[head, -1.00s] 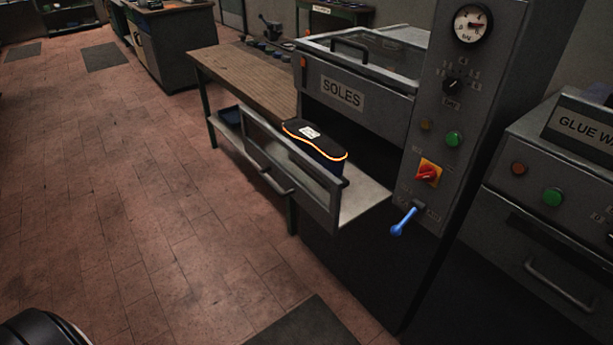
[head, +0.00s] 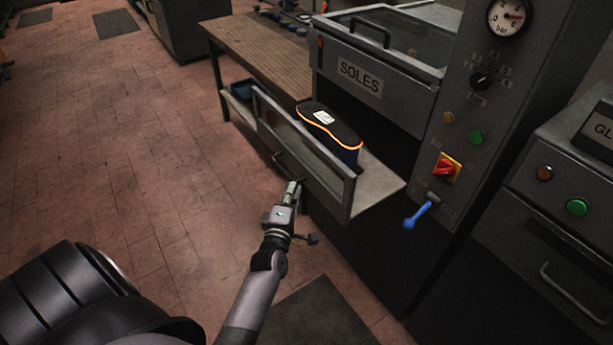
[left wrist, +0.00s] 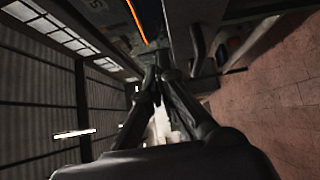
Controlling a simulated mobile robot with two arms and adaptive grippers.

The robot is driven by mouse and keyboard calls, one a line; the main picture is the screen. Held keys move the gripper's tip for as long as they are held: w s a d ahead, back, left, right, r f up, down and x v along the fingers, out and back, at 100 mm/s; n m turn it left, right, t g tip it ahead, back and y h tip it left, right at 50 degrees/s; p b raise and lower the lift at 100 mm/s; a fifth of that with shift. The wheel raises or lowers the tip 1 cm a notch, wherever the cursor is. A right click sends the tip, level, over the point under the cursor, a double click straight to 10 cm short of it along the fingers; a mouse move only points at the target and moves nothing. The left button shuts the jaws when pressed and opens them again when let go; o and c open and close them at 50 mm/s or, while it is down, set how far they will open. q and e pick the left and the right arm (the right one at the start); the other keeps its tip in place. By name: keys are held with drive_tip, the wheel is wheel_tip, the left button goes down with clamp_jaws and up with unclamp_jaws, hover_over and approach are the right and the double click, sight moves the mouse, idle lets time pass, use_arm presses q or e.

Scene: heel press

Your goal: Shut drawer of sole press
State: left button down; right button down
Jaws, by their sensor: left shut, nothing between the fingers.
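The drawer (head: 346,194) of the sole press (head: 380,85) is pulled out, its front panel with a bar handle (head: 283,172) facing the lower left. A dark sole with an orange edge (head: 330,128) lies on a block inside the drawer. My left gripper (head: 294,188) is shut and empty, close in front of the drawer front near the handle; I cannot tell whether it touches. In the left wrist view the shut fingers (left wrist: 158,78) point toward the drawer, with part of the orange edge (left wrist: 136,20) above. My right gripper is not in view.
A blue lever (head: 417,214), a red switch (head: 446,167) and buttons are on the press column, right of the drawer. A wooden workbench (head: 262,62) stands behind the drawer at left. A glue machine (head: 560,235) is at right. The tiled floor (head: 130,150) at left is open.

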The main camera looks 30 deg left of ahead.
use_arm(q)
drive_tip(key=w, duration=0.6)
drive_tip(key=shift+d+p, duration=0.3)
drive_tip(key=shift+p, duration=0.1)
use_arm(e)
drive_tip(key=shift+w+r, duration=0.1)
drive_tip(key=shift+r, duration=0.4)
